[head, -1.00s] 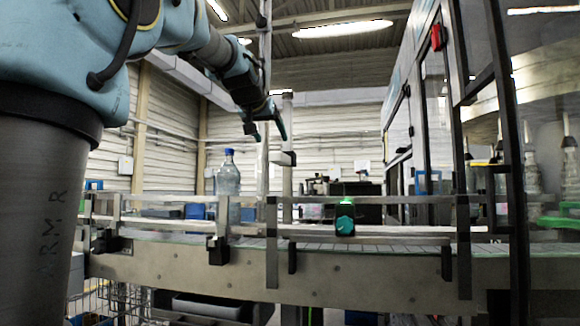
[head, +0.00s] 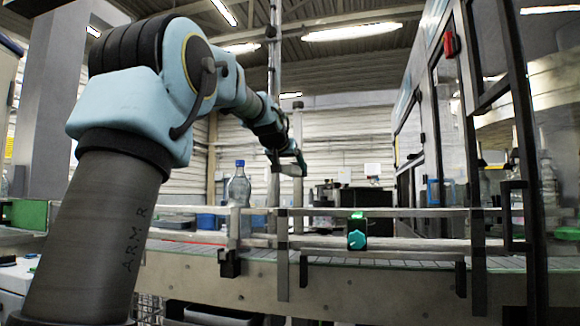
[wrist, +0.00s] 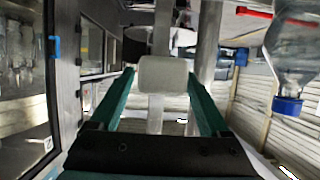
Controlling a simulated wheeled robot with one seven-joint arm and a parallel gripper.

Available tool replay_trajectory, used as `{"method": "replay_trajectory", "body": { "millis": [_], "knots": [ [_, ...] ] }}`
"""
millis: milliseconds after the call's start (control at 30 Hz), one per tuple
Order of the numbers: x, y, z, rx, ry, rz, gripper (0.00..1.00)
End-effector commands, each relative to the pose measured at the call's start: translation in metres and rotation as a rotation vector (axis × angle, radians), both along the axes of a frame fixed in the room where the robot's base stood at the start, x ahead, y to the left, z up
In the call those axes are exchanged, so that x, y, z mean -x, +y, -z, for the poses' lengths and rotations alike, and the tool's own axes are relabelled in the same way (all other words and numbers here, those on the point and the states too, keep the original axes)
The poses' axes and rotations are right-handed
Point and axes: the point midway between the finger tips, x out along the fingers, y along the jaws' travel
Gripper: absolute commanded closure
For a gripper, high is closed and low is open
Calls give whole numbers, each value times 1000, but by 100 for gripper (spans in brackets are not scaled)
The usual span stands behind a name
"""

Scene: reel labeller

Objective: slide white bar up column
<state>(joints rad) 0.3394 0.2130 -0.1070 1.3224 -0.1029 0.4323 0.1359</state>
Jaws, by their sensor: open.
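The white bar (wrist: 163,74) is a short, pale block across a narrow upright column (wrist: 157,112) in the wrist view. My gripper (wrist: 160,80) is open, with one teal finger on each side of the bar. I cannot tell whether either finger touches it. In the head view the bar (head: 291,170) is small and partly covered by my gripper (head: 284,158), which sits high above the conveyor. The column (head: 272,192) shows there as a thin grey post, partly hidden by my arm.
A clear bottle with a blue cap (head: 239,186) stands on the conveyor (head: 380,280) left of the column. It also hangs at the upper right of the wrist view (wrist: 297,50). A glazed machine (head: 440,140) stands to the right.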

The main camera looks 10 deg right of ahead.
Motion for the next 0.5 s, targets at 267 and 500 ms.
{"method": "replay_trajectory", "body": {
  "millis": [267,500],
  "knots": [
    [0,0,0,0,0,0,43],
    [0,0,0,0,0,0,70]
  ]
}}
